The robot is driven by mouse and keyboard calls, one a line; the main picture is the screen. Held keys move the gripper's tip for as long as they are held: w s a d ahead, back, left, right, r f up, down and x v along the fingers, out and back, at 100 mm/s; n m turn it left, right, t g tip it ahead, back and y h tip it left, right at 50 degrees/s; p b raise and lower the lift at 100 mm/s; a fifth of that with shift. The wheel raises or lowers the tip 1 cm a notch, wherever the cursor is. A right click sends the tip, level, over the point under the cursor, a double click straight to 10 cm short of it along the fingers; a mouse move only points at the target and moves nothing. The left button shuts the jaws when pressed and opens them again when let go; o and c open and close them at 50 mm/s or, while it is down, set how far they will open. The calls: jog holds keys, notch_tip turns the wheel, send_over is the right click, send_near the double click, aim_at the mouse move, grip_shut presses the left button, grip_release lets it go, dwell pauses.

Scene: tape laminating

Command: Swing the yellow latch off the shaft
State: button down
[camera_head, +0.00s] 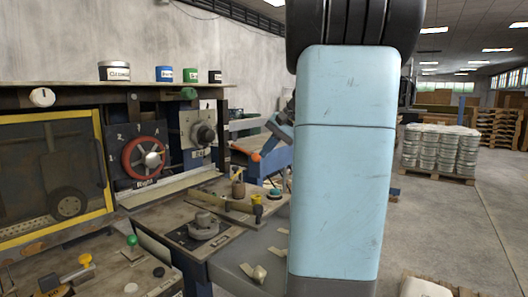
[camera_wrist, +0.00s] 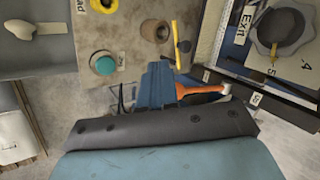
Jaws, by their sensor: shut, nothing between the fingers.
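The yellow latch (camera_wrist: 175,44) shows in the wrist view as a narrow yellow bar above and right of my gripper. A small dark round part (camera_wrist: 184,46) touches its right side, and I cannot tell whether that is the shaft. My blue gripper (camera_wrist: 157,68) is shut and empty, with its tip just below and left of the latch's lower end. I cannot tell whether they touch. In the head view my pale blue arm covers much of this area, and I cannot make out the latch or fingertips surely.
A brown cup (camera_wrist: 155,31) and a teal button (camera_wrist: 105,65) stand left of the latch. An orange lever (camera_wrist: 200,90) lies close right of my gripper. The Exit dial (camera_wrist: 281,27) is farther right. A red wheel (camera_head: 145,158) is on the wall panel.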

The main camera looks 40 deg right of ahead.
send_over(242, 182)
jog(key=s+d, duration=0.2)
jog(key=s, duration=0.1)
notch_tip(242, 182, down, 6)
jog(key=shift+w+d+f, duration=0.1)
jog(key=shift+w+d, duration=0.05)
jog(key=shift+w+a+f, duration=0.3)
jog(key=shift+w+a, duration=0.4)
jog(key=shift+w, duration=0.1)
jog(key=shift+w+a+f, duration=0.25)
jog(key=shift+w+a, duration=0.25)
jog(key=shift+w, duration=0.05)
